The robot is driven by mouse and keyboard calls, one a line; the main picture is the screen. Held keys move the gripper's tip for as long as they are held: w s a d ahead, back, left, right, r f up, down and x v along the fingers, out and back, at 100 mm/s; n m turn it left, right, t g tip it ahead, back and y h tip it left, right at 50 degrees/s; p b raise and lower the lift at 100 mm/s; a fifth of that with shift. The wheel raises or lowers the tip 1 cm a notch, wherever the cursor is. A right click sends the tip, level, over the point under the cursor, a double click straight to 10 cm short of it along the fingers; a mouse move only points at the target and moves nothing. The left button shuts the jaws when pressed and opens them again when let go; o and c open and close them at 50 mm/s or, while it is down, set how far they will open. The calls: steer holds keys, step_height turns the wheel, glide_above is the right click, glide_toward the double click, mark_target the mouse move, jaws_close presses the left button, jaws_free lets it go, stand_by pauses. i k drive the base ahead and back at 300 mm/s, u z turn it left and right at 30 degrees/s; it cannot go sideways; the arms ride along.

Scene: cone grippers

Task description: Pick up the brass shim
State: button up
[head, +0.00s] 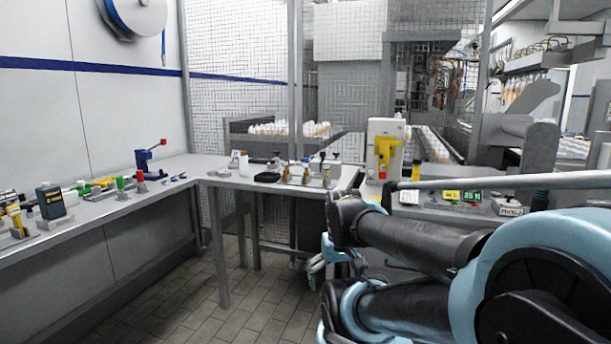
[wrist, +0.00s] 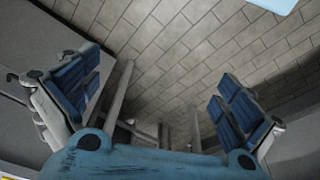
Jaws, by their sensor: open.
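I cannot make out the brass shim in either view; the small items on the benches are too small to tell apart. My gripper (wrist: 160,95) is open in the wrist view, its two blue-padded fingers wide apart. Only tiled floor and bench legs show between them, and it holds nothing. In the head view my arm reaches in from the right, and my gripper hangs low in front of the back bench, largely hidden behind the arm links.
The left bench (head: 105,207) carries a dark boxy device (head: 51,201), coloured fixtures and a red-topped clamp (head: 146,157). The tiled floor (head: 200,315) is clear.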

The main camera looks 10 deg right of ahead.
mark_target(306, 164)
steer(key=u, duration=2.05)
steer(key=k, duration=0.75)
steer(key=z, duration=1.75)
steer(key=i, duration=0.85)
steer(key=z, duration=0.05)
